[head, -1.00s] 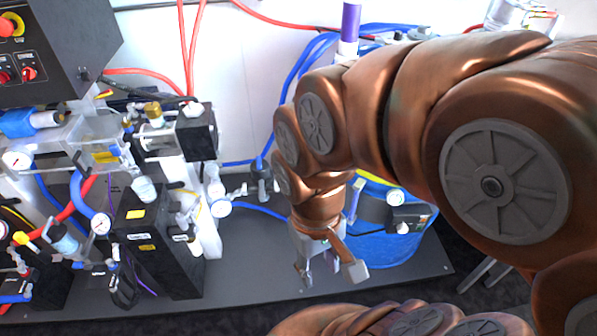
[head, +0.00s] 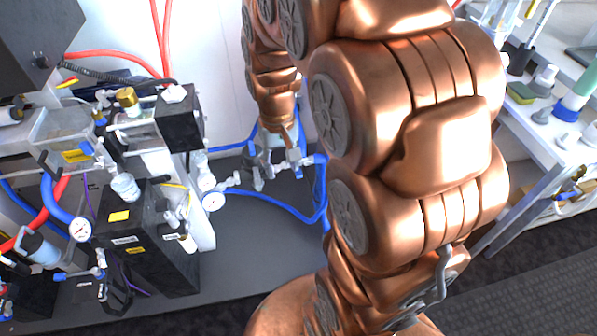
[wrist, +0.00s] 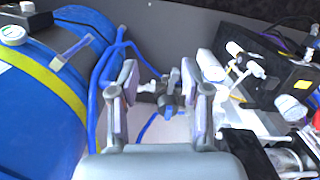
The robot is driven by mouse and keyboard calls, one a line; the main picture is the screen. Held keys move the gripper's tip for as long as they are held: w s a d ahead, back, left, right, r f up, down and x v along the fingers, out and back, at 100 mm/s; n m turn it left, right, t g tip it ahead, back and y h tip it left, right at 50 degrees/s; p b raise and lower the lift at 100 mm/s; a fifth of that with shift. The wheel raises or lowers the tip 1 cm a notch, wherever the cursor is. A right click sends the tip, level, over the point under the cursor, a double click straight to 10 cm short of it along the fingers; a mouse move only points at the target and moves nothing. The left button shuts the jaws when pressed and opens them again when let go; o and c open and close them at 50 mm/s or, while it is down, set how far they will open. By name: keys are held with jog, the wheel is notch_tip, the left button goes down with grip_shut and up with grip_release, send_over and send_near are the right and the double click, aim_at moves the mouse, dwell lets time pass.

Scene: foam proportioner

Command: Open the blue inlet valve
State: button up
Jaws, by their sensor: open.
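My gripper (wrist: 160,78) is open in the wrist view, its two pads well apart. A small grey valve (wrist: 169,92) on the blue hose line shows in the gap between them. No gripped object shows, and I cannot tell whether either pad touches the valve. In the head view my gripper (head: 268,166) points down at the pipe fittings right of the black box, partly hidden by my arm. White fittings (head: 293,160) and blue hoses (head: 297,208) lie beside it. The valve's handle position is hard to make out.
A blue barrel with a yellow band (wrist: 62,75) stands left of my gripper in the wrist view. A black box (head: 150,240) and gauges (head: 213,201) stand left of it in the head view. A cluttered white bench (head: 545,125) stands at right.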

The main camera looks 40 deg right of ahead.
jog(key=w+d+f+m+b, duration=0.1)
jog(key=w+d+f+b, duration=0.1)
jog(key=w+d+f, duration=0.55)
jog(key=m+b, duration=0.1)
send_over(299, 171)
jog(key=shift+t, duration=0.4)
notch_tip(299, 171, down, 8)
jog(key=shift+r, duration=0.1)
jog(key=shift+s+a+f+p, duration=0.1)
jog(key=shift+f+p, duration=0.35)
jog(key=shift+f, duration=3.45)
grip_shut()
